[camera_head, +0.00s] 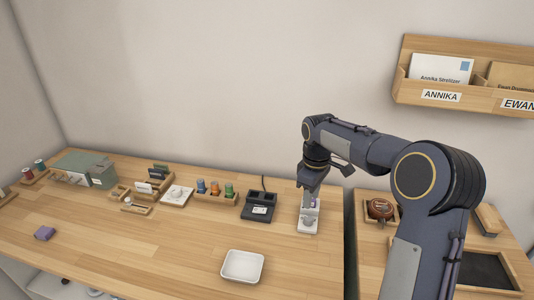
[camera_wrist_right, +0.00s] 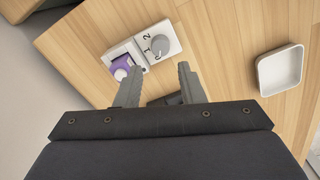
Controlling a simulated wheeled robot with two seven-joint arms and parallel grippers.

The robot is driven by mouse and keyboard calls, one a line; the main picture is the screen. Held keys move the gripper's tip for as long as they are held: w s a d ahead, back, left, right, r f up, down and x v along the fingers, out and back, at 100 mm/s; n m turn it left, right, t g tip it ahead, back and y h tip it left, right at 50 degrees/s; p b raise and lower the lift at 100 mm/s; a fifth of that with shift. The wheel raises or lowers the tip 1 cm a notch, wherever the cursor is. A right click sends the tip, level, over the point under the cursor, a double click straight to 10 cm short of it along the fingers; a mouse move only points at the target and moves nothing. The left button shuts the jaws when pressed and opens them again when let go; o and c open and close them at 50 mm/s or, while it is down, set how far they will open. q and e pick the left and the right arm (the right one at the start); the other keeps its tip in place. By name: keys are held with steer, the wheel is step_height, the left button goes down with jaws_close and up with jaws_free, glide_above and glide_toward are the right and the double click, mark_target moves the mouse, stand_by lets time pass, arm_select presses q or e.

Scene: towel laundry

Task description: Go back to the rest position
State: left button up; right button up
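My right arm reaches in from the lower right of the head view. Its gripper (camera_head: 309,190) hangs just above a white device (camera_head: 307,226) near the table's right edge, partly covering it. In the right wrist view the two fingers (camera_wrist_right: 159,84) stand apart with nothing between them. Beyond them, the same white device (camera_wrist_right: 139,57) shows a grey dial with numbers and a purple piece (camera_wrist_right: 121,66) with a white round part. One fingertip overlaps the device's near side in the picture; I cannot tell whether it touches. My left gripper is not in view.
A white tray (camera_head: 242,266) lies at the table's front. A black device (camera_head: 259,207) stands left of the white one. Colored spools (camera_head: 215,189), small wooden holders and a grey-green box (camera_head: 84,168) line the back. Mail shelves (camera_head: 460,96) hang right.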

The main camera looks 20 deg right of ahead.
steer(key=shift+s+a+r, duration=0.1)
steer(key=shift+s+r, duration=0.2)
steer(key=shift+r, duration=0.05)
steer(key=s+a+r+m+t+y, duration=0.1)
steer(key=s+a+r+m, duration=0.1)
steer(key=s, duration=0.5)
steer(key=s+a+r+m+t+y, duration=0.1)
steer(key=s+a+r+m+t, duration=0.15)
steer(key=s, duration=0.45)
steer(key=s+a+r+m+t+y, duration=0.1)
steer(key=s+a+m, duration=0.1)
steer(key=s, duration=0.5)
steer(key=s+a+f+m+t, duration=0.1)
steer(key=s+a+f+m, duration=0.1)
steer(key=s, duration=0.5)
steer(key=a+f, duration=0.1)
steer(key=a, duration=0.1)
steer(key=shift+s+a+f+m+y, duration=0.25)
steer(key=shift+a+f+m+y, duration=0.1)
steer(key=shift+a+f+y, duration=0.05)
